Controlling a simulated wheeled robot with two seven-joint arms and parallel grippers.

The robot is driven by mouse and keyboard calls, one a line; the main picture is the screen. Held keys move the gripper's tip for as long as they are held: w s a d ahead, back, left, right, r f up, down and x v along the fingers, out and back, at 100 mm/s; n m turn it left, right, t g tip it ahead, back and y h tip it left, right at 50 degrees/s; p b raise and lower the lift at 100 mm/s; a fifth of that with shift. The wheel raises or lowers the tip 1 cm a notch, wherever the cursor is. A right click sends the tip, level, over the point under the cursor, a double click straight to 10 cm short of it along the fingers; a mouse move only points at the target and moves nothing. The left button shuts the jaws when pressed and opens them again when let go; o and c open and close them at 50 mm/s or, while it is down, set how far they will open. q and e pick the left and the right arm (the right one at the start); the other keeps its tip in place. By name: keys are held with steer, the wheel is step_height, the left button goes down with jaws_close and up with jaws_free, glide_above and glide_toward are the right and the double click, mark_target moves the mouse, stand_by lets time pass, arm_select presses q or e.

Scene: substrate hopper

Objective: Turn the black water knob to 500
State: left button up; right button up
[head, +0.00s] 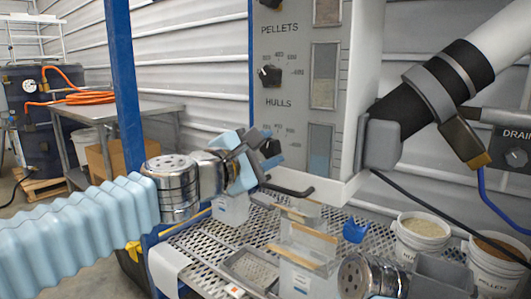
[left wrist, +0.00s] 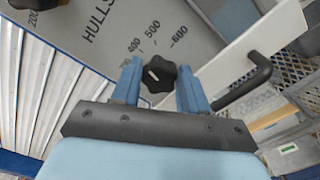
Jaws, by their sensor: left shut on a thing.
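The black water knob (left wrist: 159,73) sits between the two blue fingers of my left gripper (left wrist: 158,88) in the left wrist view. The gripper is shut on it. A small pale mark shows on the knob's left side. The printed numbers 400, 500 and 600 run in an arc above it. I cannot tell exactly which number the knob points at. In the head view the knob (head: 271,148) is partly hidden by my left gripper (head: 262,160). A chrome part of my right arm shows at the bottom; its fingers cannot be made out.
A black handle (head: 290,191) is close below the gripper. A perforated metal shelf (head: 205,250) carries clear bins. White buckets (head: 421,232) stand at the right.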

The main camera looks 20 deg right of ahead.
arm_select(q)
steer(key=m, duration=0.5)
steer(key=shift+f+b, duration=0.2)
steer(key=shift+b, duration=0.15)
stand_by(0.4)
steer(key=o, duration=1.1)
steer(key=shift+c, duration=0.2)
steer(key=shift+r, duration=0.1)
steer(key=shift+s+a, duration=0.3)
steer(key=shift+a, duration=0.1)
steer(key=b+v, duration=0.2)
steer(key=v, duration=1)
steer(key=shift+s+a+b, duration=0.3)
steer(key=shift+b, duration=0.05)
